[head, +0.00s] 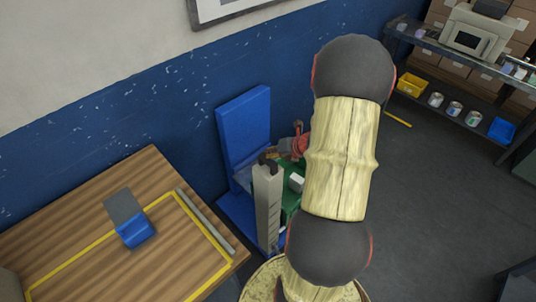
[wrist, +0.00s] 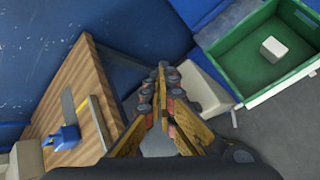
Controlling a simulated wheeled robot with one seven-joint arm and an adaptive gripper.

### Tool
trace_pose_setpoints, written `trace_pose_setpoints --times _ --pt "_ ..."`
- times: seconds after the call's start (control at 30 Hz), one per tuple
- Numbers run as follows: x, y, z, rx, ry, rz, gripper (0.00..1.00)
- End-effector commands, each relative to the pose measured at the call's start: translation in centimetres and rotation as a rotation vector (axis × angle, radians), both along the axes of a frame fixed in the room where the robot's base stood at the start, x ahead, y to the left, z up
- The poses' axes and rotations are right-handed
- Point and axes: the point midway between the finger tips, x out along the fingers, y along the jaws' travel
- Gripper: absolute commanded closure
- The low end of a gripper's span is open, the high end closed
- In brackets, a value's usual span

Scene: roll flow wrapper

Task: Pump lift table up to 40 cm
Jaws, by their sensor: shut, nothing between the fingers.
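A blue upright panel (head: 245,125) stands against the wall on a blue base, apparently the lift table. A beige post (head: 268,205) with a dark top and marks down its side stands in front of it. A green crate (head: 290,205) behind the post is partly hidden by my arm. It shows more clearly in the wrist view (wrist: 238,62), with a white block (wrist: 272,49) inside. My gripper (wrist: 162,68) is shut and empty, beside a beige part (wrist: 203,90). I cannot tell whether they touch. In the head view my arm hides much of this area; I cannot make out a pump lever.
A wooden table (head: 90,225) with yellow edge lines and a blue-and-grey tool (head: 135,230) stands at left. Shelves (head: 470,100) with cans and a yellow bin (head: 411,84) stand at far right. The grey floor (head: 430,190) at right is clear.

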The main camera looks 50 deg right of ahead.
Motion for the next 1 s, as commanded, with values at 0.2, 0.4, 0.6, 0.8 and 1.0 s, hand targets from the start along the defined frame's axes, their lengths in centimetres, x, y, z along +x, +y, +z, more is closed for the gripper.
trace_pose_setpoints --times 0.2,0.4,0.6,0.8,1.0 --pt "0.0 0.1 -0.4 0.002 0.001 0.000 1.00" --pt "0.0 0.1 -0.6 0.002 0.001 0.000 1.00" --pt "0.0 0.1 -0.8 0.002 0.001 0.000 1.00" --pt "0.0 0.1 -1.0 0.002 0.001 0.000 1.00" --pt "0.0 0.1 -1.2 0.002 0.001 0.000 1.00"
